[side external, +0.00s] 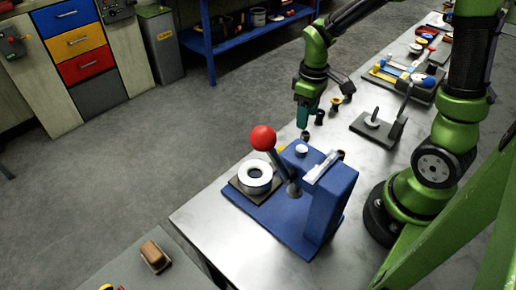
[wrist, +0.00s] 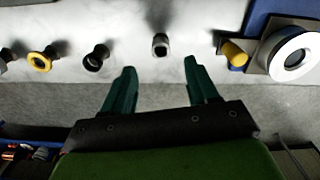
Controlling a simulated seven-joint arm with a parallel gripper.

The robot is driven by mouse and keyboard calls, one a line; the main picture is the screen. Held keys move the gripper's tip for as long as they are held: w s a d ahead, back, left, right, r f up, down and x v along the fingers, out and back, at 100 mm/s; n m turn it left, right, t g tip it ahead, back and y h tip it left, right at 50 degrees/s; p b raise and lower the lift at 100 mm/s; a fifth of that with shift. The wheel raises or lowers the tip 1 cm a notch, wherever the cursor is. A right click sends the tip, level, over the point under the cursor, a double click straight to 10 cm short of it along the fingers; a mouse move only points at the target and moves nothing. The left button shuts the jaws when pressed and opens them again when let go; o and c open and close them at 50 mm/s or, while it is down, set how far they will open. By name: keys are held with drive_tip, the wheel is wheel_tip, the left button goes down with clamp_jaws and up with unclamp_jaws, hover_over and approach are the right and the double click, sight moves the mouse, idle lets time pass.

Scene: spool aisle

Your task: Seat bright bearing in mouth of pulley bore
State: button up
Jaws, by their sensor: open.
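The bright bearing (wrist: 160,44) looks like a small metallic cylinder with a dark opening, standing on the bench. In the side view it appears as a small piece (side external: 305,136) just below my gripper. The white pulley (side external: 256,173), a thick ring with a dark bore, lies on a dark plate beside the blue press; it also shows at the right of the wrist view (wrist: 292,58). My gripper (wrist: 161,66) is open and empty, its green fingers apart. In the wrist view the bearing lies beyond the gap between the fingertips. In the side view my gripper (side external: 304,124) points down.
A blue press (side external: 322,200) with a red-knobbed lever (side external: 263,138) stands by the pulley. A yellow piece (wrist: 234,53) lies between bearing and pulley. A black spool (wrist: 96,58) and a yellow-flanged spool (wrist: 40,62) stand on the bearing's other side. Open floor borders the bench.

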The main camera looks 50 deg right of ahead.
sight(305, 132)
drive_tip(key=shift+s+f, duration=0.1)
drive_tip(key=shift+f, duration=2.65)
clamp_jaws()
